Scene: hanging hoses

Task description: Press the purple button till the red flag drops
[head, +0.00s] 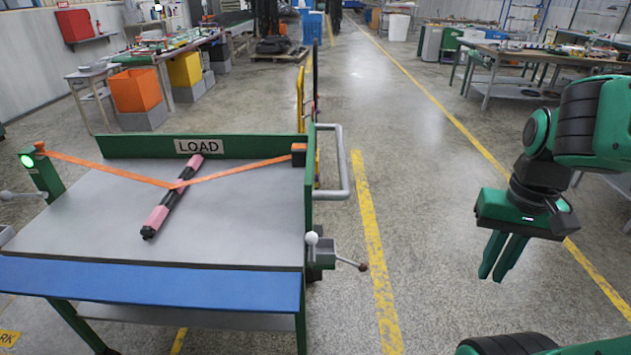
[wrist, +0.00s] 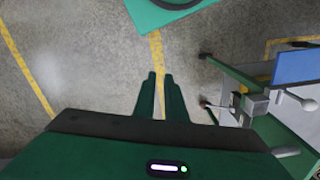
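I see no purple button and no red flag in either view. A cart-like bench (head: 240,215) with a green back board and a LOAD sign (head: 198,146) stands at the left in the head view. A pink and black rod (head: 172,197) lies on its grey top under an orange strap (head: 105,170). A green lamp (head: 28,161) glows on a post at its left end. My gripper (head: 490,276) hangs over bare floor, right of the bench, empty. In the wrist view its two fingers (wrist: 160,74) stand a narrow gap apart, pointing toward the floor.
A grey box with a white ball knob and lever (head: 322,252) sticks out from the bench's right side; it also shows in the wrist view (wrist: 250,106). A grey handle rail (head: 345,165) juts out behind it. The floor aisle with yellow lines is clear between bench and gripper.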

